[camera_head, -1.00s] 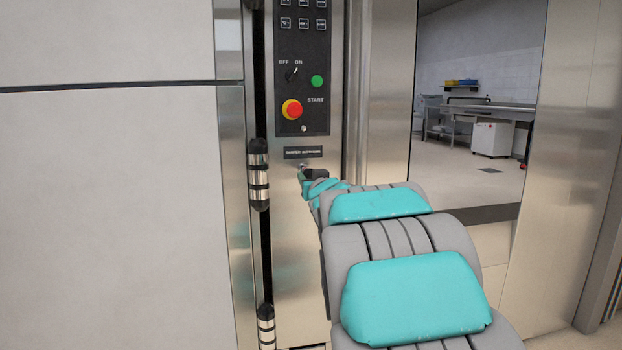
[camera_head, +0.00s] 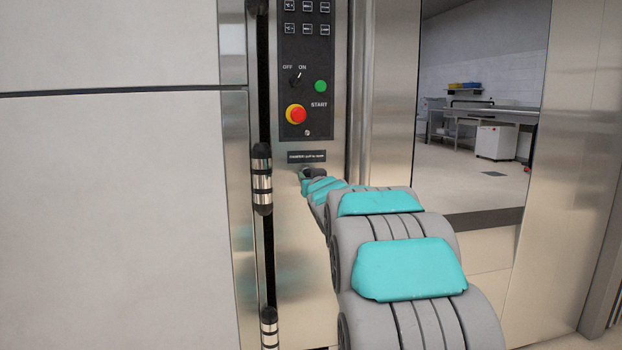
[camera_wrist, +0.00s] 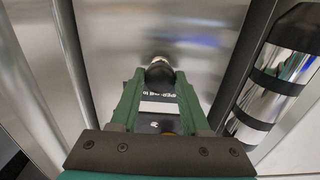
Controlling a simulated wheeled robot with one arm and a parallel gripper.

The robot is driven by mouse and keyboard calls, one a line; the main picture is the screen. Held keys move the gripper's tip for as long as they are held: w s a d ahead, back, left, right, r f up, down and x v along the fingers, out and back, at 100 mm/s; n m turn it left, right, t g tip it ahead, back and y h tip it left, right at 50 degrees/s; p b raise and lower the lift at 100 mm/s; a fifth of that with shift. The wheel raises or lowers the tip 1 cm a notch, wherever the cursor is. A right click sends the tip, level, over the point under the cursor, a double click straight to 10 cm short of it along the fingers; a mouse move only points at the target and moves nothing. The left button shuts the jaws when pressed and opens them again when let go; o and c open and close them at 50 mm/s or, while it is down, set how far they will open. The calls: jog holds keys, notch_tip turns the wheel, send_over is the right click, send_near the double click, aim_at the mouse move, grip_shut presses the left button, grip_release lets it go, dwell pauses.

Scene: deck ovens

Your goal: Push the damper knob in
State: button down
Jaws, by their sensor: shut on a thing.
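The damper knob (camera_wrist: 159,72) is a dark round knob on a short bright stem, against the steel panel in the wrist view. The green fingers of my gripper (camera_wrist: 160,86) are on either side of it, shut on it at their tips. In the head view my gripper (camera_head: 310,173) reaches the panel just below the black damper label (camera_head: 307,156); the knob is mostly hidden there. The label also shows between the fingers in the wrist view (camera_wrist: 158,124). How far the knob stands out from the panel is hard to tell.
A black control panel (camera_head: 306,110) with a red-yellow stop button (camera_head: 296,114) and green start button (camera_head: 320,86) is above my gripper. A banded vertical door handle (camera_head: 262,180) stands close to the left. An open doorway (camera_head: 470,160) is at right.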

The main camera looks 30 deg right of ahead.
jog(key=c, duration=0.8)
grip_release()
jog(key=shift+r, duration=0.2)
jog(key=shift+c, duration=0.2)
jog(key=o, duration=0.5)
jog(key=shift+w+f, duration=0.1)
jog(key=shift+f, duration=0.05)
jog(key=shift+c, duration=0.2)
jog(key=v, duration=0.8)
jog(key=shift+w, duration=0.1)
